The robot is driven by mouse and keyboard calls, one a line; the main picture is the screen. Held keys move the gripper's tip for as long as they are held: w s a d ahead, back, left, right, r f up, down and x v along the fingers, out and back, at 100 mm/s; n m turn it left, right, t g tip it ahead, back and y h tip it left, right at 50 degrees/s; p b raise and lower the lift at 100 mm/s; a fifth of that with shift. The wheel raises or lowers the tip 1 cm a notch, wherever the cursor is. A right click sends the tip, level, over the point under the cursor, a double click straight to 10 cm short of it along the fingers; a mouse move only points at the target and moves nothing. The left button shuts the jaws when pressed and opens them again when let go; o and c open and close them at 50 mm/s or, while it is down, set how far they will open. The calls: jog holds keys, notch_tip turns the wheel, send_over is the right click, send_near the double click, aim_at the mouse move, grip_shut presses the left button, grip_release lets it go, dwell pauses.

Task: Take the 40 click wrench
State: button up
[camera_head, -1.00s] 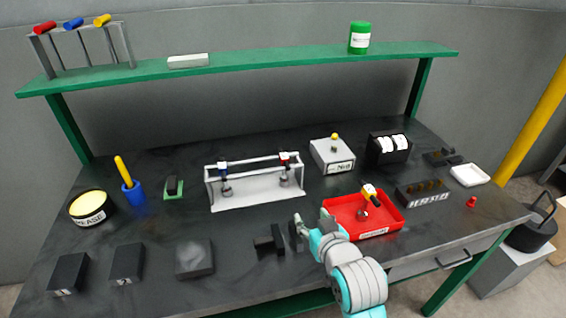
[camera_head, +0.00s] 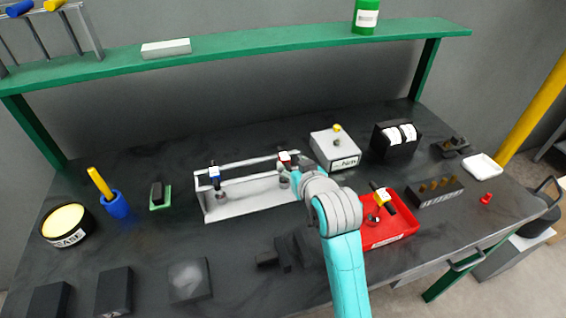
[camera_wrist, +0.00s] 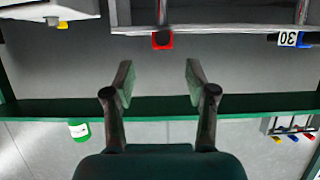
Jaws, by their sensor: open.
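A light grey rack (camera_head: 240,203) on the bench holds a blue-topped tool (camera_head: 214,174) at its left and a red-topped tool (camera_head: 284,157) at its right. In the wrist view, the blue one (camera_wrist: 303,40) carries a label reading 30, and the red one (camera_wrist: 162,40) has no number I can read. I see no label reading 40. My gripper (camera_wrist: 157,80) is open and empty in the wrist view, its fingers pointing towards the red-topped tool and apart from it. In the head view, my arm partly hides the rack's right end.
A green shelf (camera_head: 240,57) spans above the bench. Dark blocks (camera_head: 189,280) lie at the front left.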

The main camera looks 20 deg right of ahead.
aim_at(285, 158)
jog(key=shift+x, duration=3.85)
jog(key=shift+a, duration=0.15)
grip_shut()
